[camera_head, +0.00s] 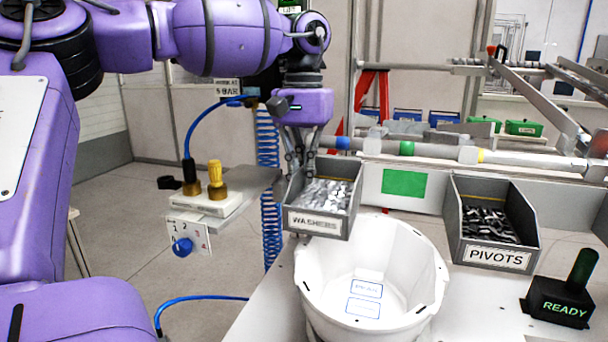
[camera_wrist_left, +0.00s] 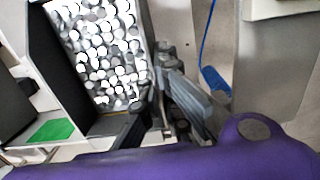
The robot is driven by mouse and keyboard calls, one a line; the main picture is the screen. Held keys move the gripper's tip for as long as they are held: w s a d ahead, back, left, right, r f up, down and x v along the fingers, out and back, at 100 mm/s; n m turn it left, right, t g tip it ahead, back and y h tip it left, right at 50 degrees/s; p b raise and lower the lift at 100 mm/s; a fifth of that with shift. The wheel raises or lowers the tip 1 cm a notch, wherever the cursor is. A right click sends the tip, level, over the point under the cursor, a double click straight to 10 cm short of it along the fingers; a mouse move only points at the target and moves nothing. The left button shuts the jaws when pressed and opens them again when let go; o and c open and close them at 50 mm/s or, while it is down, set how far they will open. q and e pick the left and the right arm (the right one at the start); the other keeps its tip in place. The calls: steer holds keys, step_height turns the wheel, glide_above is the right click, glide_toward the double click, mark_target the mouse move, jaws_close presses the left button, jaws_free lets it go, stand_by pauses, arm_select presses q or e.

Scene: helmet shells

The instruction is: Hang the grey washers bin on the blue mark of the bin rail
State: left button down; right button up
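The grey washers bin (camera_head: 320,222), labelled WASHERS and full of shiny washers, is below the left end of the bin rail (camera_head: 435,152). It also shows in the left wrist view (camera_wrist_left: 47,62). The blue mark (camera_head: 343,143) is a band on the rail, just above and behind the bin's right part. My left gripper (camera_head: 301,168) points down at the bin's back left edge, its fingers apparently closed on the rim; they also show in the wrist view (camera_wrist_left: 165,112). Whether the bin touches the rail is hidden. My right gripper is not in view.
A white tub (camera_head: 425,270) stands right below and in front of the bin. The rail's green mark (camera_head: 407,148) lies between. A READY button box (camera_head: 560,302) stands front right.

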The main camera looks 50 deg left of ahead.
arm_select(q)
steer(key=c, duration=1.9)
jaws_free()
steer(key=shift+o, duration=0.2)
steer(key=shift+r, duration=0.1)
step_height(320, 180, up, 12)
steer(key=shift+w+a, duration=0.15)
steer(key=shift+a, duration=0.05)
